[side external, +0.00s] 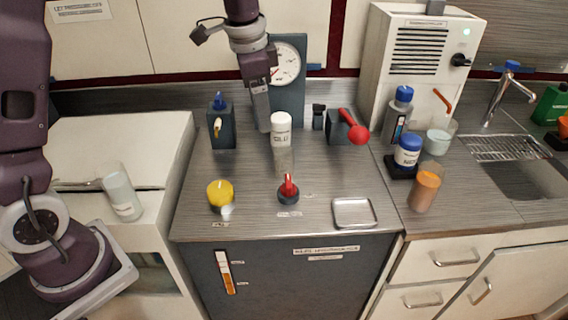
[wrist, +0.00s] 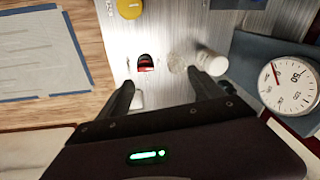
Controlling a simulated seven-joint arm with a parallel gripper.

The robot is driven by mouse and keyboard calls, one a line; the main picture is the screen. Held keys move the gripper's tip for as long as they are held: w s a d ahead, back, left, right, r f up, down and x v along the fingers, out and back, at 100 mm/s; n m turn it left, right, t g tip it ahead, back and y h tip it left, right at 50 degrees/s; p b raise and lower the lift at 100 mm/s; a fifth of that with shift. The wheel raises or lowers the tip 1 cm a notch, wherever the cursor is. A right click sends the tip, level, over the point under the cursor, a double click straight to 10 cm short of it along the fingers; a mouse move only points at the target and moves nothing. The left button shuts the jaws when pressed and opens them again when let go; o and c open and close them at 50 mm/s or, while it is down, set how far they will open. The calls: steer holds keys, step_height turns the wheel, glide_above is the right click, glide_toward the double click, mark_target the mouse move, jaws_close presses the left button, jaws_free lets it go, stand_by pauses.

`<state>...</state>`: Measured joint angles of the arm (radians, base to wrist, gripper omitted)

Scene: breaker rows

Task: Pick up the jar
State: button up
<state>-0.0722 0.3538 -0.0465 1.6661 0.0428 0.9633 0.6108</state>
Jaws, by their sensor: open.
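A white jar with a blue lid (side external: 408,150) stands upright on a small black base at the right of the work area in the side view. I cannot make it out in the wrist view. My gripper (side external: 264,124) points down over the back of the grey counter, well left of that jar. It also shows in the wrist view (wrist: 162,92), its two fingers apart with nothing held between them. A white-capped container labelled "GLU" (side external: 281,130) stands close to the right of my gripper in the side view and also shows in the wrist view (wrist: 211,62).
A clear glass (side external: 284,160), a red-handled knob (side external: 288,190), a yellow knob (side external: 220,192) and a metal tray (side external: 354,213) are on the counter. A gauge panel (side external: 290,100) stands behind. A blue-capped bottle (side external: 397,115) and an orange-filled glass (side external: 425,188) flank the jar.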

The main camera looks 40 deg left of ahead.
mark_target(284, 161)
steer(key=w+f+m, duration=0.1)
steer(key=w+f, duration=0.2)
steer(key=f, duration=0.4)
steer(key=w+a+f+m+g, duration=0.1)
steer(key=w+f, duration=0.2)
steer(key=f, duration=0.4)
steer(key=w+f+m, duration=0.1)
steer(key=w+f, duration=0.2)
steer(key=f, duration=0.4)
steer(key=shift+a+f+g, duration=0.2)
steer(key=shift+g, duration=0.2)
steer(key=c, duration=1.5)
steer(key=shift+o, duration=0.2)
steer(key=shift+r, duration=0.15)
